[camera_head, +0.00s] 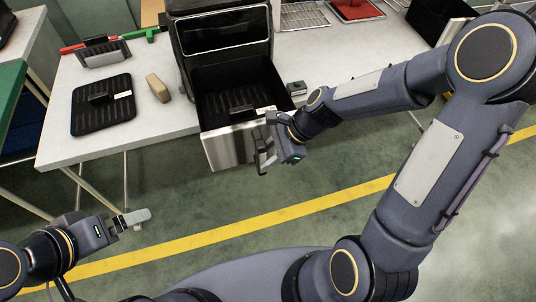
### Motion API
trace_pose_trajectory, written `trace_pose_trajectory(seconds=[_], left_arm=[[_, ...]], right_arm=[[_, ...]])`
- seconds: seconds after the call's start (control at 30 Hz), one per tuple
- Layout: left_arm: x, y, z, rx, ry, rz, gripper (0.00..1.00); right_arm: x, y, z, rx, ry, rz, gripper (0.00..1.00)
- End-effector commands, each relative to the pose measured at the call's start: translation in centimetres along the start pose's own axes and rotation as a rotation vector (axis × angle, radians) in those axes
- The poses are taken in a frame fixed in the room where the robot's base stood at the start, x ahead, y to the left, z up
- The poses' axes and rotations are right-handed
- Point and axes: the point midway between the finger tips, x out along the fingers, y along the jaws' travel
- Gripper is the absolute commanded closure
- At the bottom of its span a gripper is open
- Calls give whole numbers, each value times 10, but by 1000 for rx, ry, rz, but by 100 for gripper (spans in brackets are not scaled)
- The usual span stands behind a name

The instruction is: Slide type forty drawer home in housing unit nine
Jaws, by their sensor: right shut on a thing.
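The black fryer housing (180,50) stands at the table's front edge. Its drawer (226,149) is pulled out toward me, with a metallic front, a small white label on the rim and a dark, ribbed, empty-looking basket inside. The drawer front overhangs the table edge. My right gripper (264,155) is at the right part of the drawer front and is shut on the drawer's handle, which the fingers largely hide. My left gripper (134,218) is over the floor at lower left, away from the drawer; its finger gap does not show clearly.
On the white table (62,142), a black ribbed tray (85,122) with a handle and a tan block (158,88) lie left of the housing. Red and green bars (140,34) lie behind. Wire racks (302,15) and a red tray (356,9) are at back right.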

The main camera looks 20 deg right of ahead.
Motion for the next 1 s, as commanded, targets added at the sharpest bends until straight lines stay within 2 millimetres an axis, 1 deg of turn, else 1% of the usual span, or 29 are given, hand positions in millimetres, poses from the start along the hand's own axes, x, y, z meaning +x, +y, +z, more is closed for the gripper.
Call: trace_pose_trajectory(seconds=[0.03,1.0], left_arm=[[-1,1,-1,0,0,0,6],[-12,5,-6,0,0,0,6]], right_arm=[[-1,-4,2,-5,0,-5,100],[4,-47,2,-5,-1,-4,100]])
